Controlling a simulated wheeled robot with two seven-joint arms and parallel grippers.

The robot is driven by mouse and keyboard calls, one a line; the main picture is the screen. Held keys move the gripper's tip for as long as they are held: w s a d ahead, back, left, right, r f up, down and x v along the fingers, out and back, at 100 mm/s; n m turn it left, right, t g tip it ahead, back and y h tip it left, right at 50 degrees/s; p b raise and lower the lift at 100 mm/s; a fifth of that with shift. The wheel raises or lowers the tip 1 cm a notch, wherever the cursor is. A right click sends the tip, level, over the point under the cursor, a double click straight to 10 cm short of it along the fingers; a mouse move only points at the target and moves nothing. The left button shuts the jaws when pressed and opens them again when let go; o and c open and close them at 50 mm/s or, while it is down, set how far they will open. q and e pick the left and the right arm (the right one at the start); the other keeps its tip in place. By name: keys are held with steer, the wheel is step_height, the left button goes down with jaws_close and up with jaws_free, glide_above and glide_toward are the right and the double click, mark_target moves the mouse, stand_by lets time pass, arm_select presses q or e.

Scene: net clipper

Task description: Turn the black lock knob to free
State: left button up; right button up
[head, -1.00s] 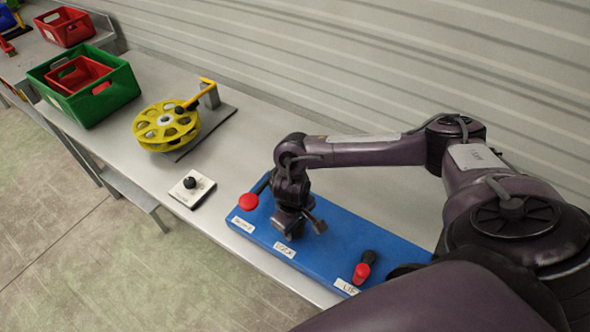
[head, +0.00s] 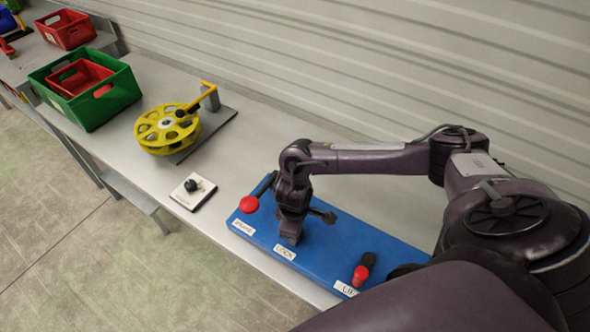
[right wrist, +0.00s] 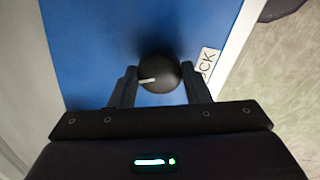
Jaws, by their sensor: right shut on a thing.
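The black lock knob (right wrist: 160,74) is round with a pale pointer line, on the blue panel (head: 345,237) beside the LOCK label (head: 284,252). In the right wrist view the knob sits between the two fingers of my right gripper (right wrist: 160,88), which is shut on it. The pale line points to the left in that view. In the head view my right gripper (head: 291,236) comes down onto the panel at the LOCK label and hides the knob. My left gripper is not in view.
A red-knobbed lever (head: 249,204) stands left of my gripper, and another red-and-black lever (head: 361,274) stands to its right. A small white plate with a black knob (head: 192,190), a yellow reel (head: 166,128) and a green crate (head: 112,102) are farther left on the table.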

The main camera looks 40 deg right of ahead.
steer(key=n, duration=0.4)
steer(key=shift+d+n, duration=0.1)
steer(key=shift+n, duration=0.3)
steer(key=n+b, duration=0.1)
steer(key=n, duration=0.3)
steer(key=shift+y, duration=0.3)
steer(key=n+b, duration=0.1)
steer(key=n, duration=0.4)
steer(key=shift+b, duration=0.3)
steer(key=n+b, duration=0.2)
steer(key=n, duration=0.2)
steer(key=shift+n+y, duration=0.3)
steer(key=shift+n, duration=0.1)
steer(key=shift+r, duration=0.1)
steer(key=o, duration=1)
steer(key=shift+n, duration=0.3)
